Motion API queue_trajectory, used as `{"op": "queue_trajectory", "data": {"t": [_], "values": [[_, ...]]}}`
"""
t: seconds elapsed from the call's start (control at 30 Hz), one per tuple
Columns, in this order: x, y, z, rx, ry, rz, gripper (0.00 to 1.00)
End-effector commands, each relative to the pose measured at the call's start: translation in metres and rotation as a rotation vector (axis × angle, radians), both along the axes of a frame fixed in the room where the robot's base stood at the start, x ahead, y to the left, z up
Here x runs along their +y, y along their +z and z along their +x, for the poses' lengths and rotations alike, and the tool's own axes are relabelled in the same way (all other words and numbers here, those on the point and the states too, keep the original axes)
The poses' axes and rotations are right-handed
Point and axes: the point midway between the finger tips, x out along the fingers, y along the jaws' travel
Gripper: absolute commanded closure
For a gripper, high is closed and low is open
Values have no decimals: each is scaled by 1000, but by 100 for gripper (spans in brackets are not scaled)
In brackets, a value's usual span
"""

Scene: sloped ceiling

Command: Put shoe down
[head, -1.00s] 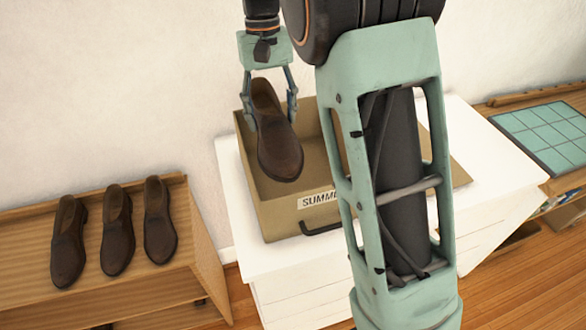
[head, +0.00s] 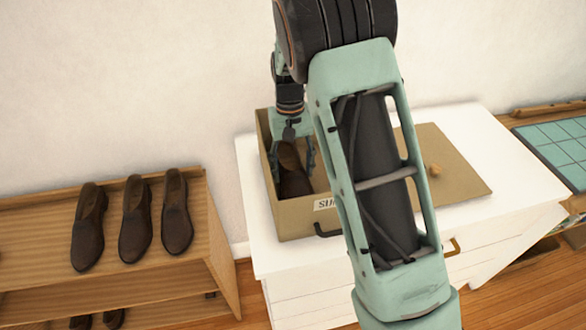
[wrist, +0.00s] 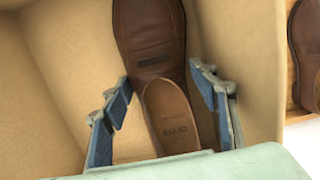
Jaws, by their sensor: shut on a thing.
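A brown leather shoe (head: 294,180) is down inside the tan box labelled "SUMM…" (head: 290,222), partly hidden by the box's front wall and my arm. My gripper (head: 294,160) reaches down into the box and is shut on the shoe near its heel. In the wrist view the fingers (wrist: 165,105) stand on either side of the shoe (wrist: 150,40), with its tan insole between them and box walls around it. Whether the sole touches the box floor cannot be told.
The box stands on a white drawer unit (head: 500,190), with a tan lid (head: 450,165) and small knob beside it. Three brown shoes (head: 135,218) stand on a wooden rack (head: 215,240) at left. A green tiled board (head: 560,150) lies far right.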

Motion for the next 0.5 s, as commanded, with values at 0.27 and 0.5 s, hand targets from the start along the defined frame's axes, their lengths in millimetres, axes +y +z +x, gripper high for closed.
{"op": "queue_trajectory", "data": {"t": [0.27,0.5], "values": [[0,-4,1,-2,0,0,86],[0,-7,0,-1,0,0,38]]}}
